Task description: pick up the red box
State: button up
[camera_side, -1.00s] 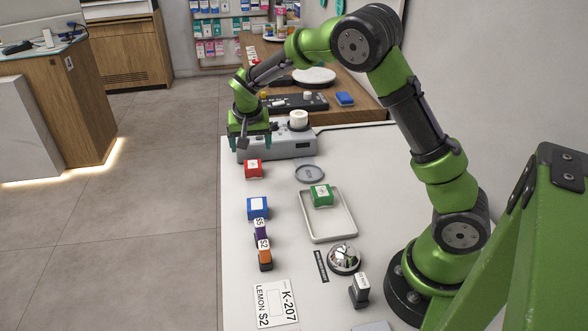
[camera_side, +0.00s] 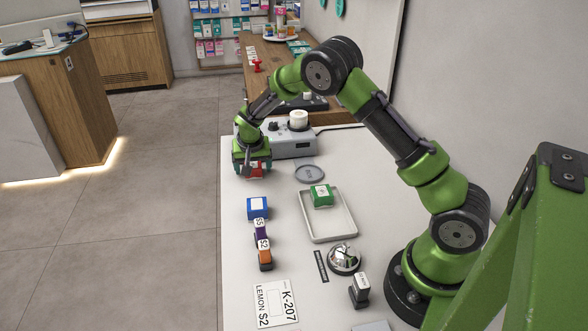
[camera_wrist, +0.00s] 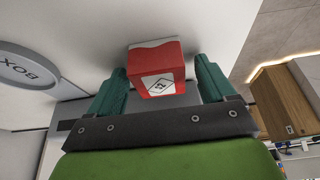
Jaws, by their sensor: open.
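The red box (camera_wrist: 158,62) has a white label with a diamond mark and stands on the white counter. In the wrist view it lies between the two teal fingers of my gripper (camera_wrist: 160,85), with a gap visible on the right side; the left finger is very close to it. In the side view the red box (camera_side: 256,169) is mostly hidden behind my gripper (camera_side: 253,170), which is low over it. The fingers are open.
A grey device (camera_side: 290,145) stands just behind the box. A grey round disc (camera_side: 309,173) and a tray (camera_side: 349,229) with a green box (camera_side: 321,195) are to the right. A blue box (camera_side: 257,207) is in front. The counter's left edge is close.

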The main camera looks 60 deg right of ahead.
jog(key=shift+c, duration=0.3)
jog(key=c, duration=1)
jog(key=shift+r, duration=0.1)
